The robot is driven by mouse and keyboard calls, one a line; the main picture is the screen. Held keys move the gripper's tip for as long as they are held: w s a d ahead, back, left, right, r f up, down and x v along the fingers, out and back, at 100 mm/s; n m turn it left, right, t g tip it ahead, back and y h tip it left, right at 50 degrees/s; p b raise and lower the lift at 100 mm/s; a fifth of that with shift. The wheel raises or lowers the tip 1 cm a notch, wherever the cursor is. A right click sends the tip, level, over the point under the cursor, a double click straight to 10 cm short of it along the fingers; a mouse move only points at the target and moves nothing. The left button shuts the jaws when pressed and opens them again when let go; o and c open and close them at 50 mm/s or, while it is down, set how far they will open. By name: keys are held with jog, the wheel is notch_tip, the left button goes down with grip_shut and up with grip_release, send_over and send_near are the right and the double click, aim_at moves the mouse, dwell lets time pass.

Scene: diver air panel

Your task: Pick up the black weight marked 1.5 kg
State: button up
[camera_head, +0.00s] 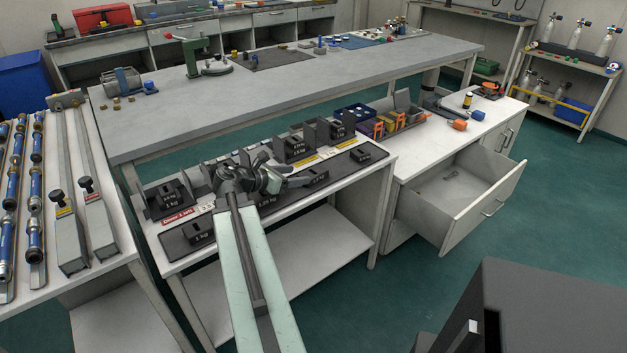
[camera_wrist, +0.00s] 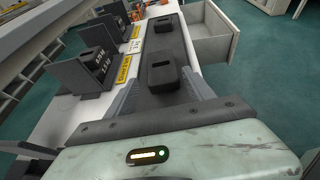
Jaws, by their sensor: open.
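A black weight with a slotted top (camera_head: 316,177) lies on the dark strip along the front of the white bench. Its marking is too small to read surely. In the wrist view it (camera_wrist: 163,76) lies between and just ahead of my fingers. My gripper (camera_head: 296,183) is open and low over the strip, left of this weight; the wrist view shows its grey fingers (camera_wrist: 163,90) spread. I cannot tell whether they touch the weight. Another black weight (camera_head: 361,155) lies farther right on the strip.
Upright black holders with weights (camera_head: 295,149) stand behind the strip, close to my gripper; they also show at left in the wrist view (camera_wrist: 93,62). An open drawer (camera_head: 462,205) juts out at right. A long grey table (camera_head: 270,85) stands behind.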

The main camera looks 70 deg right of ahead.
aim_at(312, 172)
jog(key=shift+b+x, duration=0.45)
jog(key=shift+x, duration=0.65)
jog(key=shift+b+x, duration=0.8)
jog(key=shift+x, duration=2)
jog(key=shift+r, duration=0.2)
grip_shut()
